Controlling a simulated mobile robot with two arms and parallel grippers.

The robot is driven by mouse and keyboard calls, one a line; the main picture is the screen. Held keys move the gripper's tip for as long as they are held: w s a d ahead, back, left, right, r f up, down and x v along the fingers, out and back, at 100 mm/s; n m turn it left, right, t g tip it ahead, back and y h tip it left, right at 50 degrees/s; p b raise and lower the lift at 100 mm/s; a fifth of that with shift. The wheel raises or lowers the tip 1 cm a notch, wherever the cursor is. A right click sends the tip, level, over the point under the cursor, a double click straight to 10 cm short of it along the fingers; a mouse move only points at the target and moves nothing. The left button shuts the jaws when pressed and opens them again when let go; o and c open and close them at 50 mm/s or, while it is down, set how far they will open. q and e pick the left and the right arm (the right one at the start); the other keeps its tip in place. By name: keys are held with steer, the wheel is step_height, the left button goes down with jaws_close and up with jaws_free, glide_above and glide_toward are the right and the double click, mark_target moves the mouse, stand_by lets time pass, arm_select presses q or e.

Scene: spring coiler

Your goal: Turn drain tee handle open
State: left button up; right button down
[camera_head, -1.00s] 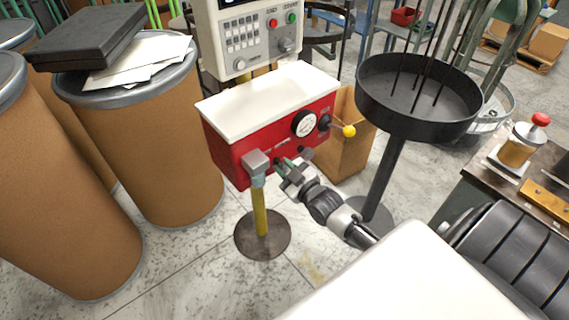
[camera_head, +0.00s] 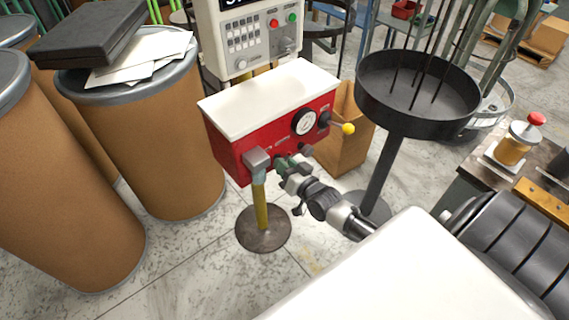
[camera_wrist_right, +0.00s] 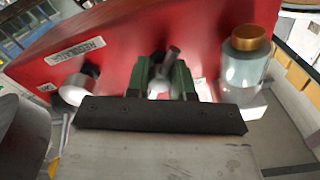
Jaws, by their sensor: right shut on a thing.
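A red box with a white top (camera_head: 225,140) stands on a yellow post and carries a round gauge on its front. My right gripper (camera_head: 281,161) reaches the lower part of this front. In the right wrist view its two green fingers (camera_wrist_right: 162,80) are closed around a small grey metal handle (camera_wrist_right: 170,66) against the red face. The handle's lower end is hidden behind the dark gripper bar. A grey fitting (camera_head: 257,158) sits left of the gripper in the head view. My left gripper is out of view.
A lever with a yellow ball (camera_head: 348,128) sticks out right of the gauge. A black round tray (camera_head: 375,110) on a stand is to the right. Large brown drums (camera_head: 165,150) stand at the left. Floor in front of the box is clear.

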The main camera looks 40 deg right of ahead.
steer(key=shift+a+f+m, duration=0.1)
steer(key=shift+f+m, duration=0.1)
steer(key=shift+m, duration=0.2)
stand_by(0.3)
steer(key=c, duration=0.9)
jaws_free()
steer(key=shift+r, duration=0.15)
steer(key=shift+c, duration=0.2)
steer(key=s, duration=1.1)
steer(key=shift+d, duration=0.45)
steer(key=shift+w, duration=0.1)
